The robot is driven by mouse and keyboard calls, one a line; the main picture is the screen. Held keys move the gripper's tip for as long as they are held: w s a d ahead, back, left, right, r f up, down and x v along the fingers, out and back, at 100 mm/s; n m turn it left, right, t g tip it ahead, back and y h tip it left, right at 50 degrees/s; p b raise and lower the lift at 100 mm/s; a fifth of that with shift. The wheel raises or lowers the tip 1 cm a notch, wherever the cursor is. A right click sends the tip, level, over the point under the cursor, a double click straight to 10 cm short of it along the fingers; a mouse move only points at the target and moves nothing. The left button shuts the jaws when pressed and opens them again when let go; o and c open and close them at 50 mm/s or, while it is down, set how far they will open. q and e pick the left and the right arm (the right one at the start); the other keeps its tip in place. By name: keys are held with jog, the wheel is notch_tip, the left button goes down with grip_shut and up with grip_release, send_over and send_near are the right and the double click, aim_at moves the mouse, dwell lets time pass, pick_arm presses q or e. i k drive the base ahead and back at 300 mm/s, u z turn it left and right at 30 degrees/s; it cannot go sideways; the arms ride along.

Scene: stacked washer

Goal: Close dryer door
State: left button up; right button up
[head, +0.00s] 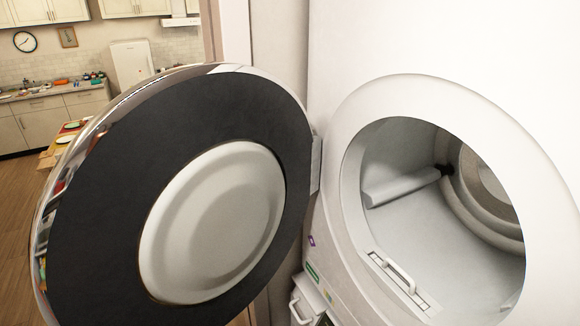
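The dryer door (85,215) is a large round door with a dark ring, a pale domed centre and a shiny chrome rim. It stands wide open on the left, joined to the machine by a hinge (316,165) at its right edge. The white dryer (335,100) fills the right side. Its round opening (420,235) shows an interior that looks empty. Neither of my grippers is in the head view. The door's lower edge is cut off by the frame.
A white handle (300,308) and a small panel show below the dryer opening. Behind the door on the left lie a wooden floor (14,240), kitchen cabinets (45,120), a white fridge (131,62) and a table with dishes (62,140).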

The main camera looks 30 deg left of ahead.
aim_at(179, 201)
jog(key=u, duration=0.05)
jog(key=k, duration=0.5)
jog(key=z, duration=2.9)
jog(key=k, duration=1.95)
jog(key=u, duration=2.25)
